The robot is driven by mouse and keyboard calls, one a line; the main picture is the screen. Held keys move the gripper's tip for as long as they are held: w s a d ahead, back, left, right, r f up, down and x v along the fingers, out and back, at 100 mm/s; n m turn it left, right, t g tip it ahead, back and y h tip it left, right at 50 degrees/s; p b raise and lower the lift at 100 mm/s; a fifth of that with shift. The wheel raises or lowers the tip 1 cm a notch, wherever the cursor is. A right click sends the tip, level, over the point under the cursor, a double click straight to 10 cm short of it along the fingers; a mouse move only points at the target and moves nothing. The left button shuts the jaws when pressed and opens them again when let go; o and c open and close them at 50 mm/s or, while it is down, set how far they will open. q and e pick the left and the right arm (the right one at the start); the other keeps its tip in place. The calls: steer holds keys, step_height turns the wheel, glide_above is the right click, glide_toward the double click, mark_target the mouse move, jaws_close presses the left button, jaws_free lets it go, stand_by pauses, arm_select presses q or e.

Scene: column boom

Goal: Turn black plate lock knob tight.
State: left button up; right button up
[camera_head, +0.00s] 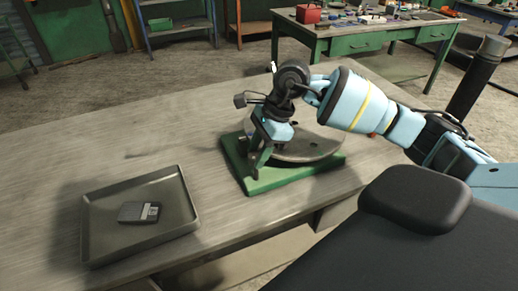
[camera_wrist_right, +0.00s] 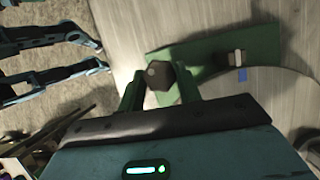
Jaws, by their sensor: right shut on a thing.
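The fixture has a green base (camera_head: 290,178) and a grey round-edged plate (camera_head: 308,148), and it stands on the workbench. My right gripper (camera_head: 258,153) reaches down at the left side of the fixture. In the right wrist view its two fingers (camera_wrist_right: 159,80) are closed on a dark faceted knob (camera_wrist_right: 160,73), one finger on each side. The knob is hidden by the gripper in the head view. The knob's lower part and its seat cannot be made out. My left gripper does not show.
The grey workbench (camera_head: 120,130) has clear room left of the fixture. A shallow metal tray (camera_head: 186,200) at front left holds a small dark device (camera_head: 134,212). A green table (camera_head: 345,45) with a red box (camera_head: 308,13) stands behind, across the floor.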

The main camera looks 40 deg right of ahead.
steer(key=shift+s+r+m+t, duration=0.1)
steer(key=shift+m+t, duration=0.3)
steer(key=shift+m, duration=0.5)
steer(key=shift+m+p, duration=0.35)
steer(key=shift+m, duration=0.15)
steer(key=m, duration=0.2)
steer(key=m+t+h+p, duration=0.1)
steer(key=m, duration=0.1)
steer(key=shift+a+t+h, duration=0.15)
steer(key=shift+t+h, duration=0.15)
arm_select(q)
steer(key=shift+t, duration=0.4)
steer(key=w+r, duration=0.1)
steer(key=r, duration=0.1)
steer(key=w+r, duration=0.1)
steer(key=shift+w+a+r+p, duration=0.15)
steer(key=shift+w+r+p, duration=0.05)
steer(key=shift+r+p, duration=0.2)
arm_select(e)
steer(key=shift+m, duration=0.8)
steer(key=shift+h, duration=0.3)
steer(key=o, duration=1)
steer(key=shift+s, duration=0.1)
steer(key=shift+c, duration=0.2)
